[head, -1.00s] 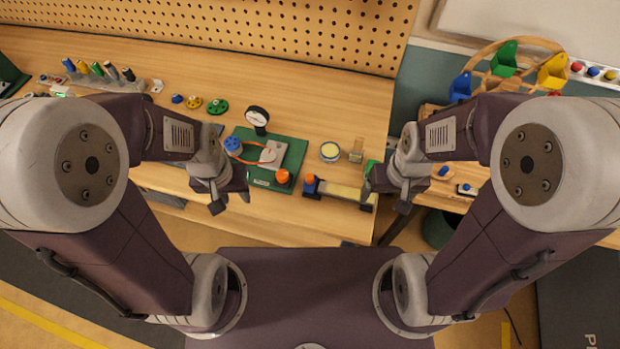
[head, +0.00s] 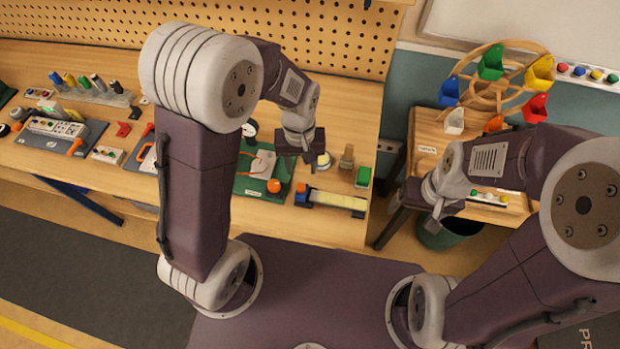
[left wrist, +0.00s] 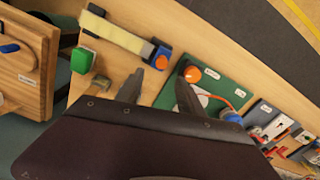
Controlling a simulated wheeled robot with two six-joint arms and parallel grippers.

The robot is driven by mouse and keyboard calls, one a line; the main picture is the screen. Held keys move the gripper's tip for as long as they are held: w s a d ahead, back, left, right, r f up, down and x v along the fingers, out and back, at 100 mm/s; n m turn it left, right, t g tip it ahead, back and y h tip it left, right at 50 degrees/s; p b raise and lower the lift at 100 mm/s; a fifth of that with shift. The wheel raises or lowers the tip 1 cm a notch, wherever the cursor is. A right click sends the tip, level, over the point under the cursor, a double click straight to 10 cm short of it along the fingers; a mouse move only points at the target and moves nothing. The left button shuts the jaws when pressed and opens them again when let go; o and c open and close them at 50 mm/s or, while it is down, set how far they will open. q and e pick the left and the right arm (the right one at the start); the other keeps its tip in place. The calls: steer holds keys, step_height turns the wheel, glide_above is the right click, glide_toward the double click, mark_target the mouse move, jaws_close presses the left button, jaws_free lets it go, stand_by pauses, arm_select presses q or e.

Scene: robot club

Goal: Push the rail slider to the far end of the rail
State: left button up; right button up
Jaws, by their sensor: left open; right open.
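The rail slider (head: 302,194) is a blue block with an orange knob. It stands at the left end of a pale yellow rail (head: 336,201) near the bench's front edge. The left wrist view also shows the slider (left wrist: 161,60) and the rail (left wrist: 120,38), with a dark block at the rail's other end. My left gripper (head: 301,160) is open and empty above the bench, just behind the slider in the head view and apart from it. Its two fingers (left wrist: 158,90) show in the left wrist view. My right gripper (head: 434,208) is open, right of the bench.
A green board (head: 250,187) with an orange knob lies left of the slider. A green block (head: 363,177) and a small brown item (head: 347,158) stand behind the rail. A side table (head: 425,152) with a colourful wheel (head: 490,85) stands right, beyond a gap.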

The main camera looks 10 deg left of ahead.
mark_target(301, 185)
arm_select(q)
step_height(301, 185, down, 8)
steer(key=shift+a, duration=0.1)
steer(key=shift+s+a+f, duration=0.15)
steer(key=shift+f, duration=0.4)
jaws_close()
stand_by(1.1)
